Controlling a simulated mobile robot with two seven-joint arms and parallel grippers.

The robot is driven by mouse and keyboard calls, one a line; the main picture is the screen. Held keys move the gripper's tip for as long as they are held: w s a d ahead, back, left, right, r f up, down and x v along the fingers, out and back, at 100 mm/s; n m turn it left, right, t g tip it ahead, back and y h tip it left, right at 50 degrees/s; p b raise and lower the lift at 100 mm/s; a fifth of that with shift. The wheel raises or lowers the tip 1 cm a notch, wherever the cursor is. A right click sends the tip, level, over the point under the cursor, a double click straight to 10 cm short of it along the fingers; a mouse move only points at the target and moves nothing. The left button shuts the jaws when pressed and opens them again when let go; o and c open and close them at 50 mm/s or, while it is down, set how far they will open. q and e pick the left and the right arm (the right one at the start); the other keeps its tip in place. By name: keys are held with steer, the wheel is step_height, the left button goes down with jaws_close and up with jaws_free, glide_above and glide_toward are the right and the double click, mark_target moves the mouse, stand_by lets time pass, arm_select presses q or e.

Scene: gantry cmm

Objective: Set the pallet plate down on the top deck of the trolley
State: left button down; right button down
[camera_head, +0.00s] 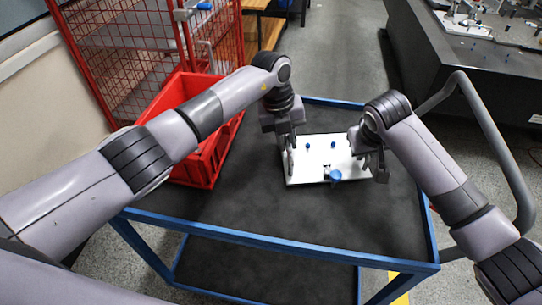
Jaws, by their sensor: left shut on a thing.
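The pallet plate (312,172) is a white slab with small blue knobs and a larger blue-topped part on it. It is level, over the dark top deck of the blue-framed trolley (255,230); I cannot tell whether it touches the deck. My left gripper (289,163) points down at the plate's left edge and is shut on it. My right gripper (378,170) is at the plate's right edge; its fingertips are partly hidden, and I cannot tell whether it grips.
A red crate (205,160) stands on the trolley's left side, next to the plate. A red mesh cage (130,60) stands behind at left. A dark table (450,75) with another white plate is at back right. The trolley's front deck is clear; its grey handle (500,150) is at right.

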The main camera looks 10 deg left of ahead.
arm_select(q)
steer(key=shift+a+f+b, duration=0.1)
steer(key=shift+f+b, duration=0.45)
steer(key=shift+f, duration=0.05)
arm_select(e)
steer(key=shift+f, duration=0.65)
arm_select(q)
steer(key=c, duration=1.1)
jaws_free()
arm_select(e)
steer(key=c, duration=1.1)
jaws_free()
steer(key=shift+r, duration=0.1)
arm_select(q)
steer(key=shift+r, duration=0.1)
